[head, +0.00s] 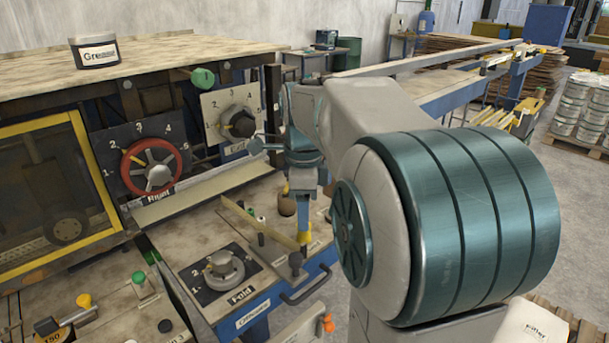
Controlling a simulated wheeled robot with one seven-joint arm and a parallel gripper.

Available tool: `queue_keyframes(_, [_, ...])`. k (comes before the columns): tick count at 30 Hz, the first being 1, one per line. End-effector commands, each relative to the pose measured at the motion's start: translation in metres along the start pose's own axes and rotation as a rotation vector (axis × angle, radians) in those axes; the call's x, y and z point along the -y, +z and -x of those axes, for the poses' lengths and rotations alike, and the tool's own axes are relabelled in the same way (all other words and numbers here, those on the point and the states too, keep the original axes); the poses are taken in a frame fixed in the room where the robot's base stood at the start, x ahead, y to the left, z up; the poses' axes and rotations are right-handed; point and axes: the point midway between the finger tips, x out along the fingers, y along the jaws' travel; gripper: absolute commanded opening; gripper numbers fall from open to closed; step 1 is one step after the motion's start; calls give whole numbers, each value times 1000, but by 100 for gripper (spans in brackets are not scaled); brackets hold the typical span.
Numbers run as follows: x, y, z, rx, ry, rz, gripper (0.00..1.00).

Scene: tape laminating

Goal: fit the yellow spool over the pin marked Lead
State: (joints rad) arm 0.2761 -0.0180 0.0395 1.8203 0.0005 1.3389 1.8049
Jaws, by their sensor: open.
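A small yellow piece (304,236), which looks like the yellow spool, is near the front edge of the small side table (212,240). My gripper (303,222) points down directly above it, with its jaws open. Its fingers are small here, and I cannot tell whether they touch or surround the yellow piece. Short posts stand on the same table, one with a green top (250,212). I cannot read a Lead mark on any of them. My own arm covers the area to the right.
A thin slanting bar (258,223) crosses the table beside my gripper. The red Right dial (151,167) is on the machine behind. Open floor lies beyond the table.

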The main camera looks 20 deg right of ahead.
Motion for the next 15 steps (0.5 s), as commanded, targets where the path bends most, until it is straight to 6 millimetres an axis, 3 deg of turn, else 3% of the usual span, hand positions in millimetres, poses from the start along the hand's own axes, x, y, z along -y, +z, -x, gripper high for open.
queue_keyframes(6, [1,0,52,1,-4,1,53])
queue_keyframes(15, [1,0,94,0,-1,0,53])
